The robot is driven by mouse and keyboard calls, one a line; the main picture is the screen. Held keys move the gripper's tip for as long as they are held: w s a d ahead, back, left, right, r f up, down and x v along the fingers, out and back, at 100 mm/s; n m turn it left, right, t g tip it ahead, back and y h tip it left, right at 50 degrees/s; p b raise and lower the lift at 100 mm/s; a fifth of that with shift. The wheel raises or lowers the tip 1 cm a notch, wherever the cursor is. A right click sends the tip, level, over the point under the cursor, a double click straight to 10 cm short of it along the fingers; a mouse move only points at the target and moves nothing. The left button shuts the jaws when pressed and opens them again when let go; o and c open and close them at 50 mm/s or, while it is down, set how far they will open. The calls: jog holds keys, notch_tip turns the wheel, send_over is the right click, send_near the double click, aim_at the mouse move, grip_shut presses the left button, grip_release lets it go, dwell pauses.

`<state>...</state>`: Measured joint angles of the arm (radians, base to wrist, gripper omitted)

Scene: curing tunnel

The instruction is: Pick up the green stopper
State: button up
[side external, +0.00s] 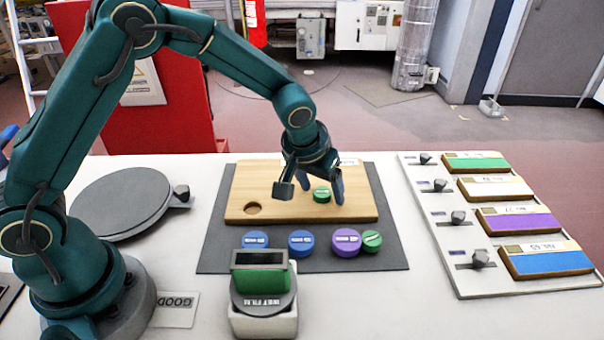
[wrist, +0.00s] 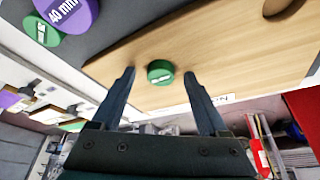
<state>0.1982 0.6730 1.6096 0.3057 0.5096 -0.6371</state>
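A small green stopper (side external: 321,194) with a white label sits on the wooden board (side external: 285,180). It also shows in the wrist view (wrist: 160,72), centred between the fingertips. My gripper (side external: 311,194) is open above the board, its two fingers spread on either side of this stopper; in the wrist view the gripper (wrist: 160,75) holds nothing. Whether the fingertips touch the board cannot be told. A second green stopper (side external: 372,241) lies on the dark mat beside a purple stopper (side external: 346,242), and it shows in the wrist view (wrist: 42,30).
Two blue stoppers (side external: 301,243) (side external: 255,240) lie on the dark mat (side external: 215,262) in front of the board. The board has a round hole (side external: 252,208) at left. A labelled device with a green block (side external: 261,280) stands nearer. A panel of coloured blocks (side external: 520,225) is at right.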

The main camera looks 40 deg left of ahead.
jog(key=shift+f, duration=0.2)
jog(key=c, duration=1.2)
jog(key=shift+s+f, duration=0.1)
grip_shut()
jog(key=shift+s, duration=0.1)
